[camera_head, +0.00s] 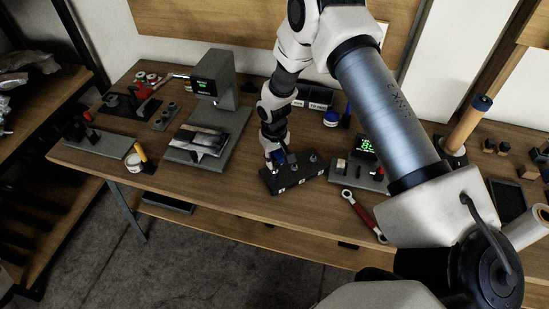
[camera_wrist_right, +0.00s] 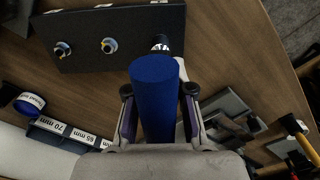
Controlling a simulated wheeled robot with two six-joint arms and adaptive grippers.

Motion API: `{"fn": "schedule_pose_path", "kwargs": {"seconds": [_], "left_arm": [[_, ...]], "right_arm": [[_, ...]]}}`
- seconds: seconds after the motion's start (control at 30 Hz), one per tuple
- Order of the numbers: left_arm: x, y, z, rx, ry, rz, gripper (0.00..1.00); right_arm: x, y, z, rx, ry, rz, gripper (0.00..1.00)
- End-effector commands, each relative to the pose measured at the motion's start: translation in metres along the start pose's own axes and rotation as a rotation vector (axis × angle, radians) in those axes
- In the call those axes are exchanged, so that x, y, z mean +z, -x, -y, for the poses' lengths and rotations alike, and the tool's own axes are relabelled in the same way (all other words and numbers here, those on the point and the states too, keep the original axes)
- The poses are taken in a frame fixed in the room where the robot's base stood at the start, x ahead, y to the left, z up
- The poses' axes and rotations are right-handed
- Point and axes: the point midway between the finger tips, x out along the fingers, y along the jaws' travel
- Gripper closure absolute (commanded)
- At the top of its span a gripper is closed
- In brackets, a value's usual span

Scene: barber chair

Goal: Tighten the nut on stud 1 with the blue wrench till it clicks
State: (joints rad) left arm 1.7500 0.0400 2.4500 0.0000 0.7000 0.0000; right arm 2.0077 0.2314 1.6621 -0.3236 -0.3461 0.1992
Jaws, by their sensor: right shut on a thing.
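My right gripper (camera_head: 278,160) is shut on the blue wrench, whose thick blue handle (camera_wrist_right: 155,98) stands between the fingers in the right wrist view. The black stud block (camera_head: 294,178) lies on the bench under the gripper, with small white labels along its front. The gripper is over the block's left end in the head view. Two studs (camera_wrist_right: 109,45) with light tips show clear of the wrench in the wrist view. A shiny metal part (camera_wrist_right: 160,42) shows just past the handle at the third stud position; the handle hides how wrench and nut meet. My left gripper is not in view.
A device with a green display (camera_head: 366,144) stands right of the block. A red-handled ring wrench (camera_head: 361,211) lies near the front edge. A grey press-like machine (camera_head: 213,85) stands to the left. Bare wood (camera_head: 222,192) lies in front of the block.

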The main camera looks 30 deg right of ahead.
Motion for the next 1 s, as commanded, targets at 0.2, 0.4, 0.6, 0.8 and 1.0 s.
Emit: {"fn": "schedule_pose_path", "kwargs": {"seconds": [0.2,0.4,0.6,0.8,1.0], "left_arm": [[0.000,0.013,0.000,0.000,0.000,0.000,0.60],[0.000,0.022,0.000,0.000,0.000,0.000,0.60],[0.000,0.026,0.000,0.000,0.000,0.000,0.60],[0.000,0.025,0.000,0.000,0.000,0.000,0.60],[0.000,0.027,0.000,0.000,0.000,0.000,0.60]], "right_arm": [[0.000,0.003,0.000,0.001,-0.148,0.001,1.00],[0.000,0.003,0.000,0.001,-0.305,0.003,1.00],[0.000,0.001,0.000,0.001,-0.393,0.004,1.00],[0.000,0.001,0.000,0.001,-0.394,0.004,1.00],[0.000,0.000,0.000,0.001,-0.418,0.004,1.00]]}}
